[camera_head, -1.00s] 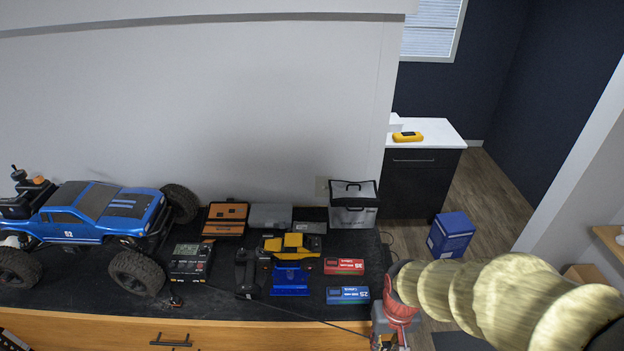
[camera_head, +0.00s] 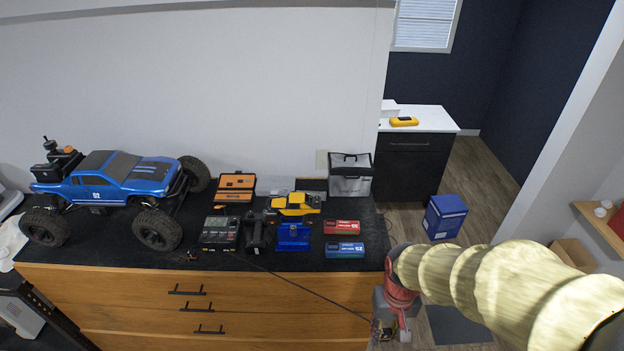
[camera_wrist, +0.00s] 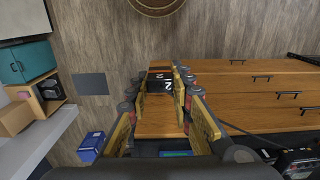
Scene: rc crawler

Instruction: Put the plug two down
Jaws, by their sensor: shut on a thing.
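My gripper (camera_head: 384,328) is at the right end of the wooden drawer cabinet, below the level of its black top, at the end of my arm. In the wrist view, my gripper (camera_wrist: 163,90) is shut on a small dark block with white "2" markings, which looks like plug two (camera_wrist: 163,84). The plug is in the air between the fingertips, with the cabinet front and wood floor behind it. In the head view the plug is small and partly hidden by the gripper. A thin dark cable (camera_head: 310,287) runs from the cabinet top down toward the gripper.
The black cabinet top (camera_head: 290,263) holds a blue truck (camera_head: 125,178), a charger (camera_head: 219,233), a yellow car body on a blue stand (camera_head: 293,236), red (camera_head: 342,227) and blue (camera_head: 345,250) packs, and a grey bag (camera_head: 350,177). A blue box (camera_head: 445,216) stands on the floor.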

